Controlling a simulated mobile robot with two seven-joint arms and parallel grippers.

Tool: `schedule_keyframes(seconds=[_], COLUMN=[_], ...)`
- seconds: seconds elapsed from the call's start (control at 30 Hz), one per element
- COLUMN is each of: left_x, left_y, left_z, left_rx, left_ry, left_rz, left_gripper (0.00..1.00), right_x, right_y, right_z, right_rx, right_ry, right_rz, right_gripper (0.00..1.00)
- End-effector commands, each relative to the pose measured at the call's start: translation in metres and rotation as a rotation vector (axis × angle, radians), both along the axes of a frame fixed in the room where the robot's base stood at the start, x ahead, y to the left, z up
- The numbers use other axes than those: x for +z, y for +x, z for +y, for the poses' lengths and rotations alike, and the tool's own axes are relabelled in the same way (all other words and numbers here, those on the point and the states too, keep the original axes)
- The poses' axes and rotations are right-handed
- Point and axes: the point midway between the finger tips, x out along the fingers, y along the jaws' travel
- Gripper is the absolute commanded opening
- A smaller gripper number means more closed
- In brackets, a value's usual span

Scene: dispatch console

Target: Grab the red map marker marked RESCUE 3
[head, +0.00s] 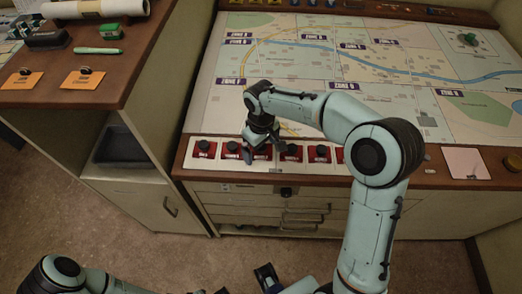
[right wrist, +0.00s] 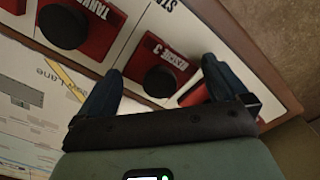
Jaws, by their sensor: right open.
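The red map marker (right wrist: 160,50) with a round black knob has a label that appears to read RESCUE 3 in the right wrist view. In the head view it is in the row on the map table's front strip, partly hidden by my right gripper (head: 262,138). My right gripper, also in the right wrist view (right wrist: 160,68), is open, pointing down, with a fingertip on either side of the knob. I cannot tell how far the fingertips are above the marker. My left arm is at the bottom left of the head view; dark finger-like parts (head: 267,277) show at the bottom edge.
A red marker reading TANKER (right wrist: 85,25) sits beside it, and several similar markers (head: 290,152) line the strip. The map (head: 400,75) lies behind. A wooden counter (head: 135,50) with orange cards (head: 83,78) stands left. Drawers (head: 260,203) are below the front edge.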

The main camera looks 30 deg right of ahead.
Motion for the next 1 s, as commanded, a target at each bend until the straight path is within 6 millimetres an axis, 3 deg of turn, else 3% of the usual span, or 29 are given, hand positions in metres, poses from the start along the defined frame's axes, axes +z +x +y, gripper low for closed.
schedule_keyframes(seconds=[0.1, 0.23, 0.67, 0.87, 1.0], left_x=[0.000, 0.000, 0.001, 0.005, 0.011], left_y=[0.000, 0.000, 0.001, 0.002, 0.004], left_z=[0.000, 0.000, 0.000, 0.000, 0.000], left_rx=[0.000, 0.000, 0.000, 0.000, 0.000], left_ry=[0.000, 0.000, 0.000, 0.000, 0.000], left_rz=[0.000, 0.000, -0.001, -0.002, -0.004], left_gripper=[0.00, 0.00, 0.00, 0.00, 0.00], right_x=[0.000, 0.001, 0.009, 0.035, 0.068], right_y=[0.000, 0.000, 0.001, 0.001, 0.002], right_z=[0.000, 0.000, 0.000, 0.000, 0.000], right_rx=[0.000, 0.000, 0.000, 0.001, 0.000], right_ry=[0.000, 0.000, 0.000, 0.000, 0.001], right_rz=[0.000, -0.001, -0.004, -0.006, -0.008], right_gripper=[1.00, 0.64, 0.63, 0.63, 0.63])
